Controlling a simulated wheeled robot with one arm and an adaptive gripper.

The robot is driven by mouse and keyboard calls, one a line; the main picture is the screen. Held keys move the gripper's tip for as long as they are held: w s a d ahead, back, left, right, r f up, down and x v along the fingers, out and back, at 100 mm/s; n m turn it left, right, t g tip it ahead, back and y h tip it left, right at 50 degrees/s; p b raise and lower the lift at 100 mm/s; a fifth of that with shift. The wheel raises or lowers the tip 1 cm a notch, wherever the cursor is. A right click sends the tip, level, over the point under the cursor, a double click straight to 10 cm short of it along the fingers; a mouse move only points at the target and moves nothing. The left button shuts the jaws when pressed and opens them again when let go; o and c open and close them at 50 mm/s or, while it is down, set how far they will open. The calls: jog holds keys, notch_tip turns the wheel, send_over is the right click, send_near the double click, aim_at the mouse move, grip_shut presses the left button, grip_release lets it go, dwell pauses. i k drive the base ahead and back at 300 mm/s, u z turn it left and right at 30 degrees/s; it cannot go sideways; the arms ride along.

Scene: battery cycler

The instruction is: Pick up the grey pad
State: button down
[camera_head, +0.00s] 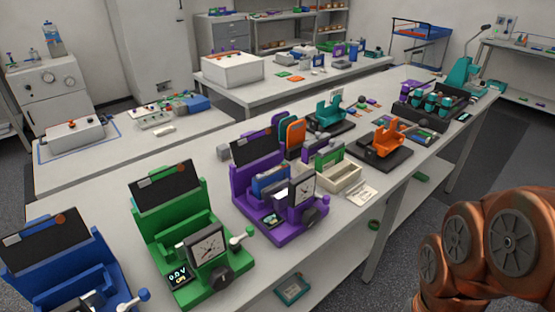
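I cannot make out a thing that is clearly the grey pad. Small flat pieces (370,103) lie on the bench farther back, too small to tell apart. My copper-coloured arm fills the lower right corner, beside the bench's front edge. My gripper is out of view.
Blue (65,260), green (185,235) and purple (262,190) cyclers line the near bench (330,235). Beyond them stand an open-topped cream box (338,178), an orange holder (386,142), a teal holder (328,112) and a dark rack (428,105). Floor is clear right of the bench.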

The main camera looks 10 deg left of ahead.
aim_at(224, 154)
jog(key=z, duration=0.05)
jog(key=i, duration=0.45)
jog(key=u, duration=1.85)
